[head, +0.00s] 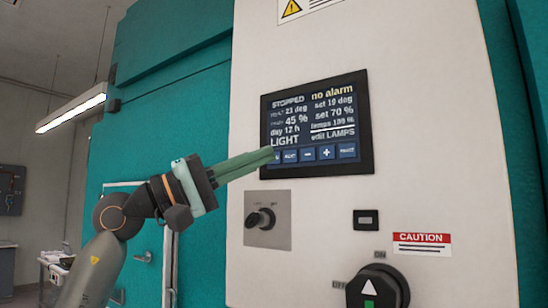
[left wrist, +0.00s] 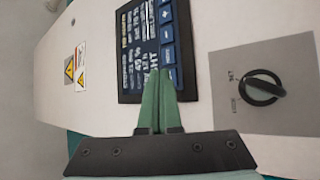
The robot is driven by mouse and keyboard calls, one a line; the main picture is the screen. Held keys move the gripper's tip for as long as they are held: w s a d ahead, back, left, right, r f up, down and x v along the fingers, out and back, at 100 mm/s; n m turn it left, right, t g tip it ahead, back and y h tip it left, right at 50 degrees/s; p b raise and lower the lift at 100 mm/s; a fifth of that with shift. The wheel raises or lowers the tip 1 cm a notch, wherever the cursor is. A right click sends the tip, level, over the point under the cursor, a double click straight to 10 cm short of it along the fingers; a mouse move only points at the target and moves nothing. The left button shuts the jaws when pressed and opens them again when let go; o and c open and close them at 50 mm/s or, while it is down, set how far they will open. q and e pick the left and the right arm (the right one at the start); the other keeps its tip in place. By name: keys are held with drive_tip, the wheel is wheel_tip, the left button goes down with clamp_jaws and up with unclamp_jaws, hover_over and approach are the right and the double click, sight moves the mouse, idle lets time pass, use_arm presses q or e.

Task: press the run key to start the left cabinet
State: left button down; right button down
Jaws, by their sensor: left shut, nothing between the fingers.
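The control screen (head: 315,128) is a dark-framed panel on a white cabinet front. It reads STOPPED, no alarm, LIGHT and edit LAMPS. A row of blue keys runs along its bottom, including a plus key (head: 326,153). The leftmost key is mostly hidden behind my fingertips, so I cannot read its label. My left gripper (head: 270,153) is shut and empty, its green fingers at the lower left corner of the screen. My right gripper is out of view.
A black rotary knob on a grey plate (head: 281,232) sits below the screen. A small dark display (head: 366,220), a CAUTION label (head: 422,244) and a large ON/OFF switch (head: 378,288) are lower right. Teal cabinet walls (head: 170,110) flank the white front.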

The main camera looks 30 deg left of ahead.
use_arm(q)
drive_tip(key=shift+w, duration=0.25)
drive_tip(key=shift+s, duration=0.1)
idle(0.3)
drive_tip(key=shift+s, duration=0.7)
drive_tip(key=shift+a, duration=0.1)
drive_tip(key=shift+s+a+b, duration=0.15)
drive_tip(key=shift+s+b, duration=0.65)
drive_tip(key=shift+s, duration=1.65)
